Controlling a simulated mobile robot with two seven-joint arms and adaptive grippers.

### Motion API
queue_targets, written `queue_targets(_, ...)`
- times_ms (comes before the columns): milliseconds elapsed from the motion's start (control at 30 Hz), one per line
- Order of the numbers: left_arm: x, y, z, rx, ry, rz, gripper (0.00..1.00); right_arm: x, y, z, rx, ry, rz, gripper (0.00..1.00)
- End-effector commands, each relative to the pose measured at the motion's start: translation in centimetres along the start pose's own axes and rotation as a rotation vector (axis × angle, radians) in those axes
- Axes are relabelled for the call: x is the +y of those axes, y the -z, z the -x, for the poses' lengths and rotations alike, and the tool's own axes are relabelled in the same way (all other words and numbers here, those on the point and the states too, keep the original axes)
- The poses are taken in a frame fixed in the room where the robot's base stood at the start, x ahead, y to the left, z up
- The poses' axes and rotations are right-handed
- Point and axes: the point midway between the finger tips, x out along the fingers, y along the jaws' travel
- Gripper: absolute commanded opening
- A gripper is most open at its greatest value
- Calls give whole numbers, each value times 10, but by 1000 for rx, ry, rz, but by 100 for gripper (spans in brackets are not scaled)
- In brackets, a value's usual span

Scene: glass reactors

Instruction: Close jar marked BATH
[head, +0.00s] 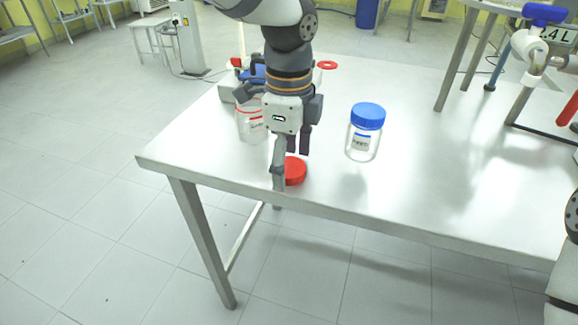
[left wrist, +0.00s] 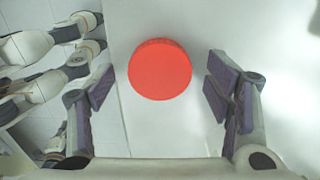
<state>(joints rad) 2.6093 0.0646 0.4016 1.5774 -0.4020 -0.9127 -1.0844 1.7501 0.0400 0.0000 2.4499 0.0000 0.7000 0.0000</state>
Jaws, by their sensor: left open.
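A red lid (head: 296,173) lies flat on the table near its front edge. A clear jar (head: 251,125) with a red rim stands behind my left gripper, partly hidden by it; its label is too small to read. My left gripper (head: 291,167) points down over the red lid with its fingers apart. In the left wrist view the red lid (left wrist: 160,69) lies between the open fingers, a little beyond the tips, with gaps on both sides. My right gripper is out of view.
A clear jar with a blue lid (head: 365,133) stands upright to the right on the white table (head: 430,190). A pale box (head: 228,90) and a red ring (head: 327,65) are behind my gripper. A metal stand (head: 520,100) is at the far right.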

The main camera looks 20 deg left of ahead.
Motion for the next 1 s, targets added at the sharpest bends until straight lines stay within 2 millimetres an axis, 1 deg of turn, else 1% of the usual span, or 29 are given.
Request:
queue_targets(267, 0, 0, 0, 0, 1, 0, 72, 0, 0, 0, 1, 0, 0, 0)
queue_targets(300, 0, 0, 0, 0, 1, 0, 68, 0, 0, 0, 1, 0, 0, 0)
queue_targets(400, 0, 0, 0, 0, 1, 0, 47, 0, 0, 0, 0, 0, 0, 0)
queue_targets(467, 0, 0, 0, 0, 1, 0, 36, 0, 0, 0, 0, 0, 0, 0)
queue_targets(833, 0, 0, 2, 0, 1, 0, 37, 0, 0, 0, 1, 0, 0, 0)
queue_targets(933, -1, 0, 8, 1, 3, 1, 37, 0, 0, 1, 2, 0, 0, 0)
queue_targets(1000, -1, 0, 16, 1, 3, 1, 37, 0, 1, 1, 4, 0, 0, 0)
